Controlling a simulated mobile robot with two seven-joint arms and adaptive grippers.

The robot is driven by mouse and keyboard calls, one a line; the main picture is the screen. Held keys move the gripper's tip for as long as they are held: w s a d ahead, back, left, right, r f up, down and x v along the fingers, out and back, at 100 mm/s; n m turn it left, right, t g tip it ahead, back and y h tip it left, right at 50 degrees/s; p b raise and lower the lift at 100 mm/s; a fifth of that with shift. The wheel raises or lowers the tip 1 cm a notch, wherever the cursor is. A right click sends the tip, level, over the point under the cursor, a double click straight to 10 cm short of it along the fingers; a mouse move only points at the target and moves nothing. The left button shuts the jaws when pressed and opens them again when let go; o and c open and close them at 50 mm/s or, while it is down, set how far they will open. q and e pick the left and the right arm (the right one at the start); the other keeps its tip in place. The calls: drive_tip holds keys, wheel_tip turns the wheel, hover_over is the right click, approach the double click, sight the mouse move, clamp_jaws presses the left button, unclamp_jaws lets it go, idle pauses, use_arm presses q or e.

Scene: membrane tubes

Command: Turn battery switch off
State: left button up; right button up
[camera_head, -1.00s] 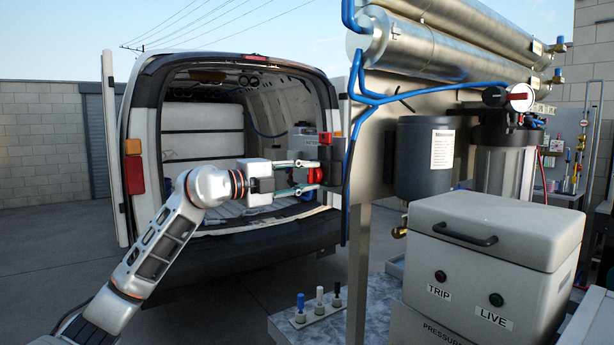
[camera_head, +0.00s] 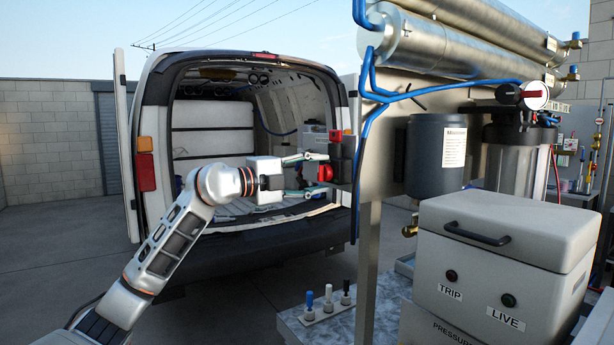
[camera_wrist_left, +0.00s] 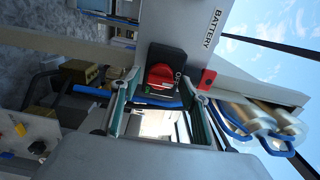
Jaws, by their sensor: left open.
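The battery switch is a red rotary knob (camera_head: 325,173) on a black box beside the metal panel, in front of the open van. In the left wrist view the red knob (camera_wrist_left: 160,76) sits on its black plate, with an OFF mark beside it and the word BATTERY on the panel. My left gripper (camera_head: 316,174) is open, with one finger above and one below the knob in the head view. In the left wrist view its fingertips (camera_wrist_left: 160,84) lie on either side of the knob. Contact cannot be told. My right gripper is not in view.
The panel post (camera_head: 368,260) stands just right of the switch. Blue hoses (camera_head: 366,135) run down the panel. A grey box labelled TRIP and LIVE (camera_head: 500,250) is at right. Several small levers (camera_head: 328,299) stand on a low surface. A red piece (camera_wrist_left: 207,78) sits near the knob.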

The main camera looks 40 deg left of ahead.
use_arm(q)
drive_tip(key=v, duration=1.2)
drive_tip(key=shift+d, duration=0.1)
drive_tip(key=shift+w, duration=0.1)
drive_tip(key=w+d+f+h, duration=0.1)
drive_tip(key=d+f+h, duration=0.3)
drive_tip(key=f, duration=0.5)
drive_tip(key=d+f+h, duration=0.1)
drive_tip(key=d+f, duration=0.5)
drive_tip(key=f, duration=0.2)
drive_tip(key=s+d+f+n+t+y, duration=0.1)
drive_tip(key=s+d+f+n+y, duration=0.3)
drive_tip(key=f, duration=0.6)
drive_tip(key=w+f+n+t+y, duration=0.1)
drive_tip(key=f+n+y, duration=0.1)
drive_tip(key=f+n, duration=0.7)
drive_tip(key=s+d+f+n+g+y, duration=0.1)
drive_tip(key=s+d+f+g, duration=0.1)
drive_tip(key=s+d+f, duration=0.2)
drive_tip(key=s+d+f+n+g+y, duration=0.1)
drive_tip(key=s+d+f+n+g, duration=0.1)
drive_tip(key=s+f, duration=0.8)
drive_tip(key=s+d+f+n+g+y, duration=0.1)
drive_tip(key=s+d+f, duration=0.5)
drive_tip(key=f, duration=1.1)
drive_tip(key=d+n+g, duration=0.1)
drive_tip(key=g, duration=0.1)
drive_tip(key=shift+s+f+g, duration=0.3)
drive_tip(key=shift+s+g, duration=0.1)
